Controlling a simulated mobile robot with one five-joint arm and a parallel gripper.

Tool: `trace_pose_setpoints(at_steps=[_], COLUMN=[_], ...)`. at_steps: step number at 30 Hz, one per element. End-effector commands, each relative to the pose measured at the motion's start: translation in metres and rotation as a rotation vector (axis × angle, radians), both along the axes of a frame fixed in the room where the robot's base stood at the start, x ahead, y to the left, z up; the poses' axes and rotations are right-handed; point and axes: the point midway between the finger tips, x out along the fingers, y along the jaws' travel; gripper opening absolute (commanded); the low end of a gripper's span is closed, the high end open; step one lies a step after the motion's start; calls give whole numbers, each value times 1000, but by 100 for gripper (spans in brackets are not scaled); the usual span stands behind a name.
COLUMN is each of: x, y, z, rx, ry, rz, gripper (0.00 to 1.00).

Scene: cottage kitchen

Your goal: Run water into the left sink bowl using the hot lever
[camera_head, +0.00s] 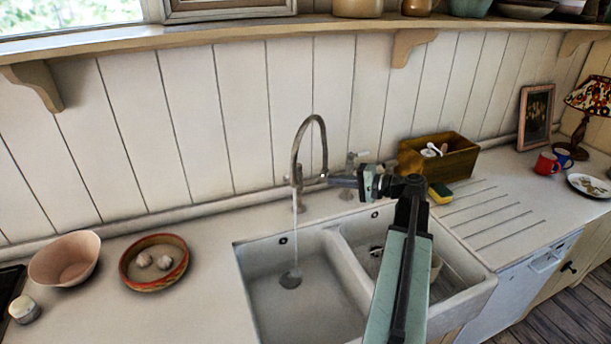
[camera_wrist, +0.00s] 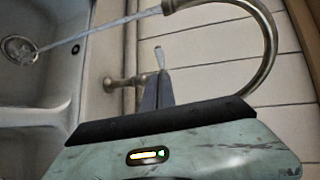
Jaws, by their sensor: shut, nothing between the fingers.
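The arched metal tap (camera_head: 311,120) stands behind the double sink, and its spout (camera_wrist: 235,3) arches across the top of the wrist view. A stream of water (camera_head: 295,219) falls from it into the left sink bowl (camera_head: 312,312), near the drain (camera_head: 291,279). The stream also shows in the wrist view (camera_wrist: 100,27). A pale-tipped lever (camera_wrist: 160,57) shows just beyond my fingertips in the wrist view; I cannot tell if they touch. Another pale lever (camera_head: 360,154) shows right of the tap. My gripper (camera_head: 331,181) is shut and empty beside the tap. Hot or cold marks are not readable.
The right bowl (camera_head: 455,277) is partly hidden by my arm and holds something. A wooden box (camera_head: 459,160) and yellow sponge (camera_head: 440,192) stand right of the tap. A pink bowl (camera_head: 65,260) and a red-rimmed dish (camera_head: 154,283) are on the left counter.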

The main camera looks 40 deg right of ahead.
Motion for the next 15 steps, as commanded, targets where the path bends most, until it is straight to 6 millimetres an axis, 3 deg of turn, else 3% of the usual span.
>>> trace_pose_setpoints(at_steps=[15], x=[86], y=[42], z=[-22], rx=[0], ry=[0], rz=[-4], gripper=[0])
